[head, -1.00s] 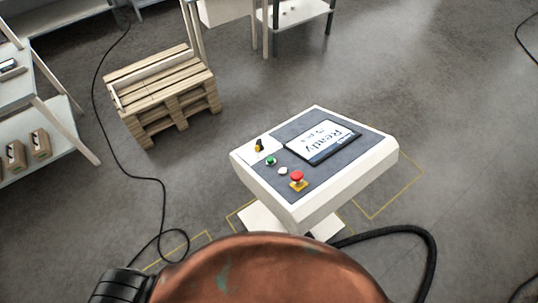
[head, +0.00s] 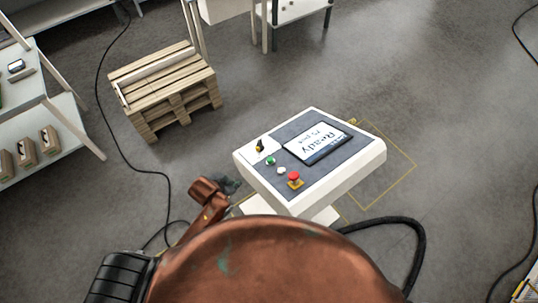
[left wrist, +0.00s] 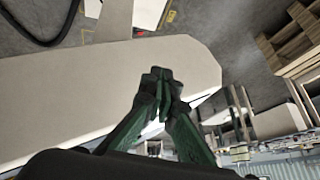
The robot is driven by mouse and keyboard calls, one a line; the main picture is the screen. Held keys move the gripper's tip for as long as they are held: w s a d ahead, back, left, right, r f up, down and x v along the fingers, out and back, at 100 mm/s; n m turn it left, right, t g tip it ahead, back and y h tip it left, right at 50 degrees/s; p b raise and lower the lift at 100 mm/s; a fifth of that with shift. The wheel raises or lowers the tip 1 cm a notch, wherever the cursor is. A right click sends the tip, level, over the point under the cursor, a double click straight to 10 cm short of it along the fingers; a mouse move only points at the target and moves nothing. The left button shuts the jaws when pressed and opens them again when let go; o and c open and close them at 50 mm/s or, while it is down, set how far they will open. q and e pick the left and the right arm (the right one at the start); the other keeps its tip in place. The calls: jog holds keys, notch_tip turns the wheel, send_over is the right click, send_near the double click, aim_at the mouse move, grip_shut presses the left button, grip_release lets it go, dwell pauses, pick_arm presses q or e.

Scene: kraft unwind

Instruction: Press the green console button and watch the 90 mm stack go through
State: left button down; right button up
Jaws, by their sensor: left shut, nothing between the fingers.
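The console (head: 345,178) is a white slanted box with a dark panel, standing at the centre of the head view. Its green button (head: 270,161) is on the left part of the panel, uncovered and beside a small white button (head: 281,171). My left gripper (head: 232,186) is low and left of the console in the head view, apart from the green button. In the left wrist view its dark green fingers (left wrist: 160,76) meet at the tips and hold nothing. A large pale surface (left wrist: 70,95) lies behind them. My right gripper is not in view.
The panel also has a red mushroom button (head: 294,176), a black-and-yellow switch (head: 259,146) and a screen (head: 319,143) reading "Ready". A wooden pallet stack (head: 165,90) stands back left. A black hose (head: 405,222) curves at right. Floor right of the console is clear.

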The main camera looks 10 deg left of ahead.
aim_at(270, 160)
pick_arm(q)
jog(key=w+d+r+m, duration=0.2)
jog(key=d+r+m, duration=0.1)
jog(key=d, duration=0.1)
jog(key=w+d+r+m+h, duration=0.1)
jog(key=w+d+r+m, duration=0.2)
jog(key=d+r+m, duration=0.1)
jog(key=w+d+r+m+h+p, duration=0.1)
jog(key=w+d+r+m, duration=0.2)
jog(key=d+r+m, duration=0.1)
jog(key=shift+w+d+r, duration=0.1)
jog(key=shift+r, duration=0.15)
jog(key=w+m, duration=0.1)
jog(key=w+r+m, duration=0.1)
jog(key=m, duration=0.1)
jog(key=shift+w+r+m, duration=0.25)
jog(key=shift+r+m, duration=0.05)
jog(key=w+a+r+m+y, duration=0.1)
jog(key=w+a+r+m, duration=0.1)
jog(key=w+a+m, duration=0.1)
jog(key=shift+w+a+r, duration=0.25)
jog(key=shift+w+a, duration=0.2)
jog(key=shift+a, duration=0.2)
